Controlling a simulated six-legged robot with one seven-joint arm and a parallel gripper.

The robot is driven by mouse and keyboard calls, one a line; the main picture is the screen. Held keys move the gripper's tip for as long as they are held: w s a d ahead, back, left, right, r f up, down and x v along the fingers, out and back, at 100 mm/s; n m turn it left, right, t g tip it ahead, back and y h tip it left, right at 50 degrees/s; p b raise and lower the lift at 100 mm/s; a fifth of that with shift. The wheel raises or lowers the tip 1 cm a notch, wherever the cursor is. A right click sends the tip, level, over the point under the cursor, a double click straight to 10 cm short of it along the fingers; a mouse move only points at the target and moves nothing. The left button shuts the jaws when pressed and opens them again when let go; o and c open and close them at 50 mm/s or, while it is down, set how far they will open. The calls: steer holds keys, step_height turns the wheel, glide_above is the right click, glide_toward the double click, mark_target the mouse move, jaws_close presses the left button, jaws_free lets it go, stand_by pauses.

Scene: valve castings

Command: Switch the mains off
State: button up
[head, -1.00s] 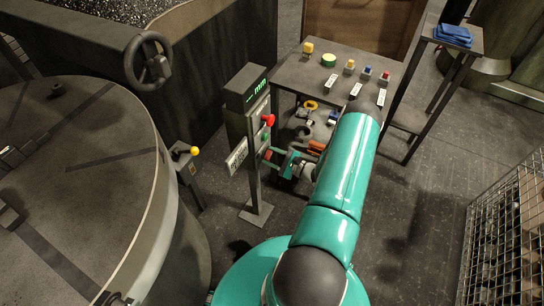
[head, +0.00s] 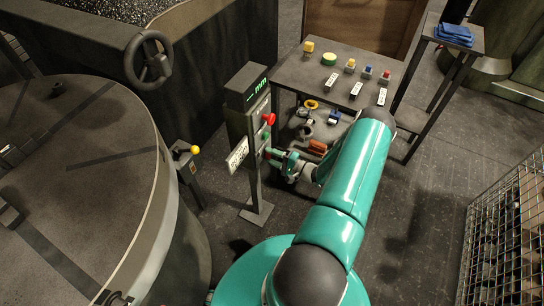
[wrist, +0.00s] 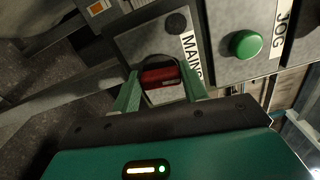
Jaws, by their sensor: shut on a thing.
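The control post (head: 250,130) stands left of my arm, with a dark display head on top. My gripper (head: 271,154) is at the lower part of its panel. In the wrist view my gripper (wrist: 160,80) is shut on a red handle (wrist: 159,76), one green finger on each side. The handle lies crosswise in the picture, beside the label reading MAINS (wrist: 190,58), most of it visible. A green button (wrist: 245,44) labelled JOG is to its right. In the head view, a red knob (head: 268,119) sits higher on the post. The fingers partly hide the handle there.
A table (head: 340,64) with coloured buttons and labels stands behind the post, with parts on its lower shelf. A lever with a yellow knob (head: 195,150) and a large round tank (head: 80,190) are to the left. A wire cage (head: 505,235) is at right.

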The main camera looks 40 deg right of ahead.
steer(key=shift+n, duration=0.7)
steer(key=o, duration=1)
steer(key=v, duration=1.3)
steer(key=shift+s+d, duration=0.1)
steer(key=shift+s, duration=0.3)
